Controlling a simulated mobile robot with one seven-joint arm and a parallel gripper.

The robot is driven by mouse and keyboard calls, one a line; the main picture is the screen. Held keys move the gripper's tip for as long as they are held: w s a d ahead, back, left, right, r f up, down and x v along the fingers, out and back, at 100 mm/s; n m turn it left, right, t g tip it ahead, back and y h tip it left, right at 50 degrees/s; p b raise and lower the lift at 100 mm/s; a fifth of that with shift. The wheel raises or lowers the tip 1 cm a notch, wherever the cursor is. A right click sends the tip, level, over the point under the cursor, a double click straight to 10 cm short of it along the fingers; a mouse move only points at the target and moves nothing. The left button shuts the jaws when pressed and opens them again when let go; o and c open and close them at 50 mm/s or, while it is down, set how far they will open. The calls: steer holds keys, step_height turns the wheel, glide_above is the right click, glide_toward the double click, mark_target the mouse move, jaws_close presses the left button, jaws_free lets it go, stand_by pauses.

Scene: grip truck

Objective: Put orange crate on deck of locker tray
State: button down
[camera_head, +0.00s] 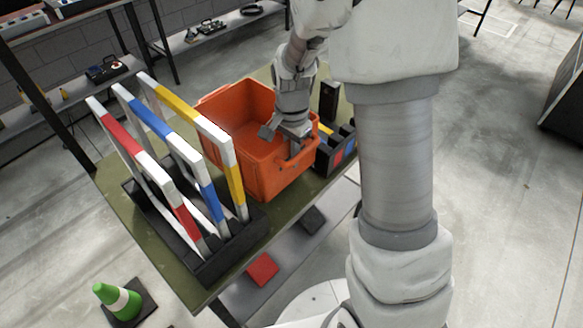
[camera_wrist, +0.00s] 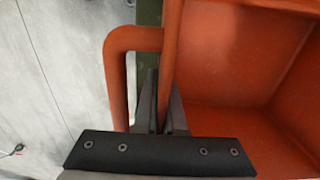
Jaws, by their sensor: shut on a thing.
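The orange crate (camera_head: 238,118) stands on an olive-green table top (camera_head: 190,284), open side up and seemingly empty. My gripper (camera_head: 297,148) is at its near right wall, shut on the rim beside the handle. In the wrist view my gripper (camera_wrist: 160,105) has one finger on each side of the thin wall of the orange crate (camera_wrist: 225,60), and the handle loop is at the left. I cannot make out a locker tray for certain; a grey surface (camera_head: 290,265) shows below the table top.
A black rack with striped frames (camera_head: 190,240) stands close left of the crate. A dark organizer (camera_head: 335,150) stands close right. A red block (camera_head: 263,269) and a dark block (camera_head: 313,220) lie on the lower surface. A green cone (camera_head: 118,300) is on the floor.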

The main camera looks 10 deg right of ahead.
mark_target(292, 180)
steer(key=shift+f, duration=2.25)
steer(key=shift+f, duration=0.15)
steer(key=c, duration=1)
jaws_free()
